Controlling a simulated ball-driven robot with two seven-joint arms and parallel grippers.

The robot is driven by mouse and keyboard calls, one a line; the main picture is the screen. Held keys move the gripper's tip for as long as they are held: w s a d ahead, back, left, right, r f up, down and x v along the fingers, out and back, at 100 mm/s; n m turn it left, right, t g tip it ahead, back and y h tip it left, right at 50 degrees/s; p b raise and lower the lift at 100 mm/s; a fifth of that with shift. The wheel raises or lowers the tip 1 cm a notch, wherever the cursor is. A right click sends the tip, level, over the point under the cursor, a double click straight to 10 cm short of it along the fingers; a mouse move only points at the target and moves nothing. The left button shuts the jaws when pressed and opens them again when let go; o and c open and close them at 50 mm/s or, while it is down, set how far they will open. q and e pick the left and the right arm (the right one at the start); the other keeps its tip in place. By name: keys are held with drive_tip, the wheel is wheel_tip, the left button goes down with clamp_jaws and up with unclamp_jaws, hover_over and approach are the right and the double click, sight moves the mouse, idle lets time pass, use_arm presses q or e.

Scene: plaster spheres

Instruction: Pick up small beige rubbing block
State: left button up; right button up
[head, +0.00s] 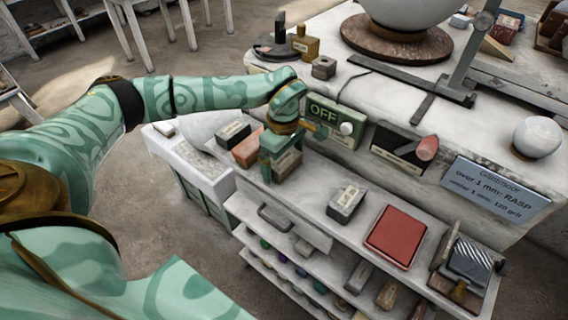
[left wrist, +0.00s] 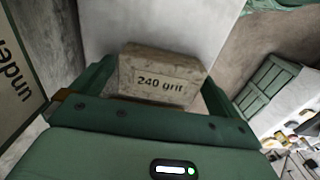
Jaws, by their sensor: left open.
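The small beige rubbing block (left wrist: 160,78), marked "240 grit", lies between the two fingers of my left gripper (left wrist: 158,88) in the left wrist view. The fingers are open on either side of it, and I cannot tell whether either one touches it. In the head view my left gripper (head: 275,160) is over the light shelf of the bench, and the block (head: 288,164) shows partly behind its fingers. My right gripper is not in view.
A reddish block (head: 246,150) and a dark block with a pale label (head: 232,132) are close to the gripper's left. A green OFF box (head: 335,125) stands behind. A grey labelled block (head: 346,203) and red pad (head: 397,236) lie right, with bare shelf between.

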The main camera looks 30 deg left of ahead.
sight(283, 159)
use_arm(q)
drive_tip(key=c, duration=1.2)
drive_tip(key=shift+o, duration=0.2)
drive_tip(key=shift+r, duration=0.1)
drive_tip(key=shift+r, duration=0.25)
drive_tip(key=r, duration=0.1)
drive_tip(key=r+p, duration=0.1)
drive_tip(key=r, duration=0.1)
drive_tip(key=shift+s+d+r, duration=0.1)
drive_tip(key=shift+s+r, duration=0.15)
drive_tip(key=shift+r, duration=0.15)
drive_tip(key=s+r, duration=0.1)
drive_tip(key=s+r+p, duration=0.1)
drive_tip(key=r, duration=0.1)
drive_tip(key=s+r, duration=0.1)
drive_tip(key=shift+s+d+r+p, duration=0.25)
drive_tip(key=shift+s+d+p, duration=0.05)
drive_tip(key=shift+d+p, duration=0.1)
drive_tip(key=s+d+r, duration=0.2)
drive_tip(key=s+r, duration=0.2)
drive_tip(key=s, duration=0.5)
drive_tip(key=shift+s+d+p, duration=0.2)
drive_tip(key=shift+s+p, duration=0.1)
drive_tip(key=o, duration=0.7)
drive_tip(key=shift+r, duration=0.1)
drive_tip(key=c, duration=0.5)
